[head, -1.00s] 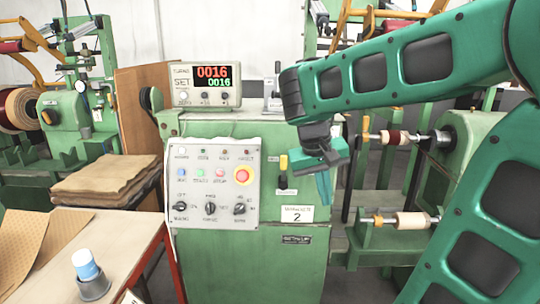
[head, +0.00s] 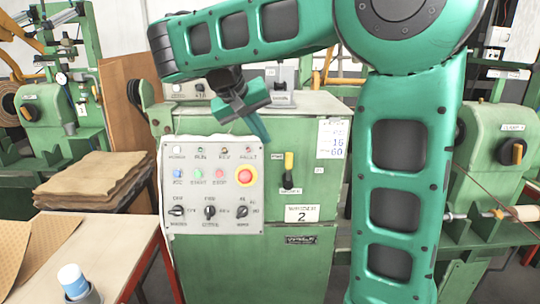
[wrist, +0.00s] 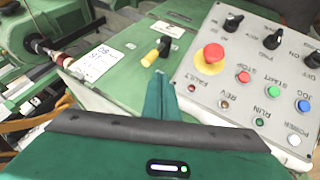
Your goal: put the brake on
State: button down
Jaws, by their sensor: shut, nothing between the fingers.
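A small lever with a yellow handle and a black lower part (head: 289,168) is on the front of the green machine cabinet (head: 270,262), right of the control panel. Its yellow end points up. I cannot read its small labels, so I cannot tell for sure that it is the brake. The wrist view shows the lever (wrist: 158,50) just beyond my fingertips. My gripper (head: 261,134) is shut and empty, in front of the cabinet's upper part, above and left of the lever and apart from it. Its closed fingers also show in the wrist view (wrist: 160,86).
The grey control panel (head: 212,185) with a red emergency button (head: 246,176), coloured buttons and knobs is close to the fingers. A table with brown sheets (head: 92,178) and a blue-white cup (head: 74,282) stands left. A winding spindle (head: 498,214) is at right.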

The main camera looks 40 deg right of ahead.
send_near(288, 168)
jog(key=w+d+f, duration=0.2)
jog(key=w+f, duration=0.1)
jog(key=shift+w+d, duration=0.1)
jog(key=shift+d, duration=0.25)
